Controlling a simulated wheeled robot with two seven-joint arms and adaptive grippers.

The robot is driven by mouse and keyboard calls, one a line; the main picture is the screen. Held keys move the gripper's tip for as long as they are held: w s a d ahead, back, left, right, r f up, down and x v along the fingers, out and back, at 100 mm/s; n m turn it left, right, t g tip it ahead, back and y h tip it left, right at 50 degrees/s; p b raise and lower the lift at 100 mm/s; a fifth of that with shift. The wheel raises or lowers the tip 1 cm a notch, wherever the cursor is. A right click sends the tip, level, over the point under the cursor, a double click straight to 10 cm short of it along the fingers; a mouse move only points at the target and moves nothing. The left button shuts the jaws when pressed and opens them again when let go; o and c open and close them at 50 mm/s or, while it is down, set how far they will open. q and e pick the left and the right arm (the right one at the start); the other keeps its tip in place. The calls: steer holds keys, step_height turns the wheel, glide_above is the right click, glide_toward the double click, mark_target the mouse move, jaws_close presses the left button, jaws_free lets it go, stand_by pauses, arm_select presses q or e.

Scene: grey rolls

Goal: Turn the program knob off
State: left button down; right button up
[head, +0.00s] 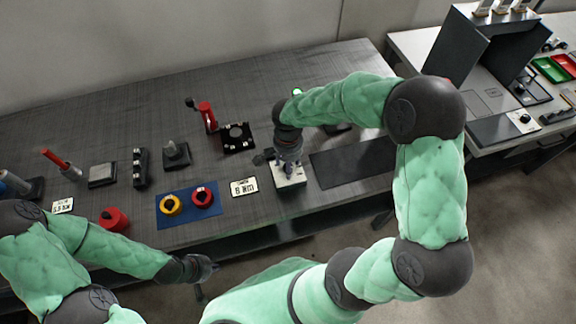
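A small pale box (291,180) stands near the front edge of the dark table. My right gripper (289,162) points down over it, close above or touching its top. The gripper covers the top of the box, so any knob there is hidden, and its finger opening is too small to read. My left gripper (206,268) is in front of the table edge, lower left, away from the box. Its fingers are dark and small, and their opening is unclear. A black knob on a white panel (523,121) shows on the right-hand table. I cannot tell which one is the program knob.
A blue mat (187,221) carries a yellow ring (170,205) and a red ring (202,196). A white label plate (244,187) lies left of the box. A red lever (208,116) and a black plate (239,138) stand behind. A dark flat panel (352,161) lies to the right.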

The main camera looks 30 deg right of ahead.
steer(key=shift+f, duration=0.25)
jaws_close()
